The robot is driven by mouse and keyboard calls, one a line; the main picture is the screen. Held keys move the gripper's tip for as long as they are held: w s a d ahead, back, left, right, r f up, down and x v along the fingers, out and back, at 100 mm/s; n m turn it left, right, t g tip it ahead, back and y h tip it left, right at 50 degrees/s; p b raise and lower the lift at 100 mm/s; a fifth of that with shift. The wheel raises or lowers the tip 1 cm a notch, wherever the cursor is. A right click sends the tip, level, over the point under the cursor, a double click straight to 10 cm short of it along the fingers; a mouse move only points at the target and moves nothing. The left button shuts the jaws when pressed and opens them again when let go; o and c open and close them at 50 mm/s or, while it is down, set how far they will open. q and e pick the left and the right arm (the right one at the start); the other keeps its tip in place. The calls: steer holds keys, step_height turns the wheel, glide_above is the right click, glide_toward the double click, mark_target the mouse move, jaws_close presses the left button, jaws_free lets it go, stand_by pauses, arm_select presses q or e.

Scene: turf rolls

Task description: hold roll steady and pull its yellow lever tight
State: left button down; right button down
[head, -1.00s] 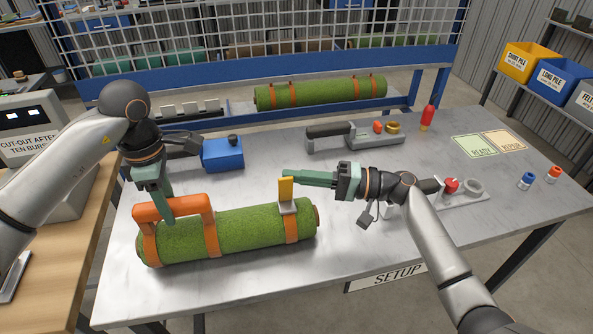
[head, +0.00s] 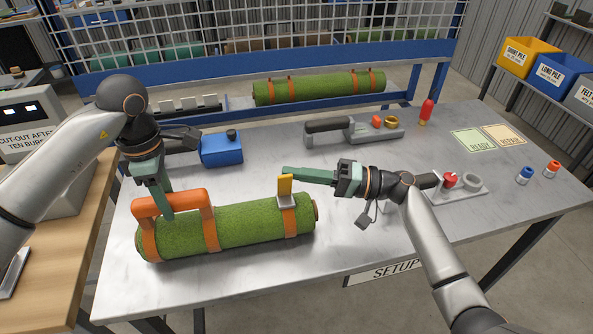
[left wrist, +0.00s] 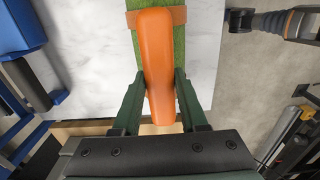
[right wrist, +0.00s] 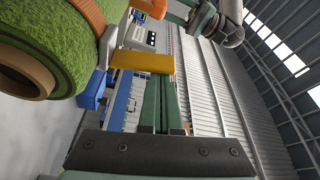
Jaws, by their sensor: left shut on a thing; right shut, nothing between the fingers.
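The green turf roll (head: 250,224) lies on the metal table with orange straps and an orange handle (head: 186,200) on its left part. My left gripper (head: 165,212) is shut on that handle; the left wrist view shows the handle (left wrist: 156,50) between its fingers. The yellow lever (head: 285,185) stands upright on the buckle near the roll's right end. My right gripper (head: 286,172) is shut and empty, its tips at the lever's top. In the right wrist view the lever (right wrist: 143,61) lies across just beyond the closed fingertips (right wrist: 160,78); I cannot tell whether they touch.
A blue box (head: 221,149) stands behind the roll. A grey tool with a black handle (head: 330,126) lies at the back, and another fixture (head: 470,183) lies right of my right gripper. Another strapped roll (head: 320,88) lies behind the table.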

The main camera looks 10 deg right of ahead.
steer(key=s+n, duration=0.1)
steer(key=n, duration=0.1)
steer(key=s+n+y, duration=0.1)
steer(key=n, duration=0.1)
steer(key=f+n+g+y, duration=0.1)
steer(key=n, duration=0.1)
steer(key=shift+s+n, duration=0.3)
steer(key=shift+s, duration=0.1)
steer(key=n, duration=0.1)
steer(key=s+f+n+g+y, duration=0.1)
steer(key=n, duration=0.1)
steer(key=shift+n, duration=0.3)
steer(key=shift+s+f+n+g, duration=0.25)
steer(key=shift+f+n+g, duration=0.05)
steer(key=shift+g, duration=0.1)
steer(key=shift+f, duration=0.1)
steer(key=shift+w+r, duration=0.1)
steer(key=shift+r, duration=0.35)
steer(key=r, duration=0.1)
steer(key=w+r, duration=0.1)
steer(key=shift+r, duration=0.35)
steer(key=v, duration=1)
steer(key=shift+w, duration=0.25)
